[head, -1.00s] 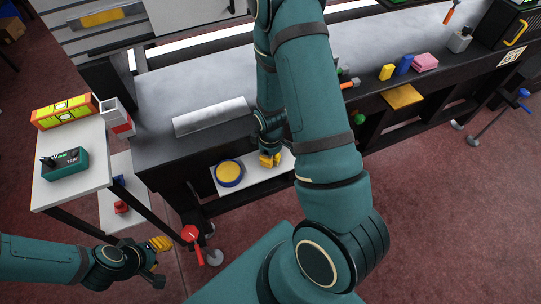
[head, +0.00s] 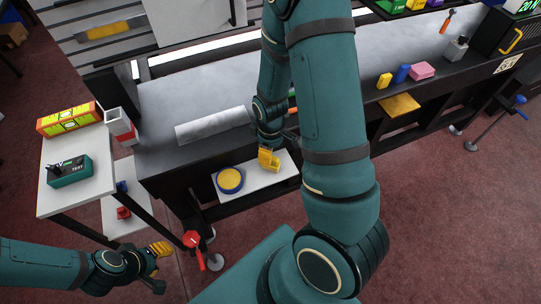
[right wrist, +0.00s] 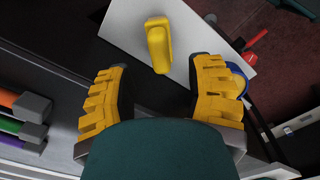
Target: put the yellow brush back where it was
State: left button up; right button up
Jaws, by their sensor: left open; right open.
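The yellow brush (right wrist: 159,48) shows in the right wrist view on a white shelf board (right wrist: 123,22), just beyond my right gripper's fingertips. My right gripper (right wrist: 156,78) is open, its ribbed yellow fingers apart with the brush in line with the gap between them; neither finger touches it. In the head view my right gripper (head: 268,158) is over the white shelf board (head: 205,189) below the table's front edge; yellow fingers and brush are hard to tell apart there. My left gripper (head: 160,262) is open and empty at the lower left, away from the shelf.
A blue round container with a yellow top (head: 230,180) lies left of my right gripper on the shelf. A red-handled clamp (head: 193,240) stands in front. Blue and pink blocks (head: 422,70) are at the right.

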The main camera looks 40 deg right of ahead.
notch_tip(320, 180, up, 4)
jog(key=shift+r+p, duration=0.1)
jog(key=shift+p, duration=0.3)
jog(key=a+f+m, duration=0.1)
jog(key=a+f, duration=0.1)
jog(key=a, duration=0.1)
jog(key=a+f+y, duration=0.1)
jog(key=a+f, duration=0.1)
jog(key=a, duration=0.2)
jog(key=a+f+m+y, duration=0.1)
jog(key=a+f, duration=0.1)
jog(key=a, duration=0.2)
jog(key=shift+s+f+m, duration=0.1)
jog(key=shift+s+m, duration=0.2)
jog(key=shift+s, duration=0.1)
jog(key=s+a+f+m+y, duration=0.1)
jog(key=a+m, duration=0.1)
jog(key=a, duration=0.3)
jog(key=s+a+f+m+t+y, duration=0.1)
jog(key=s+a+m, duration=0.1)
jog(key=a, duration=0.4)
jog(key=shift+a+f, duration=0.15)
jog(key=shift+f, duration=0.25)
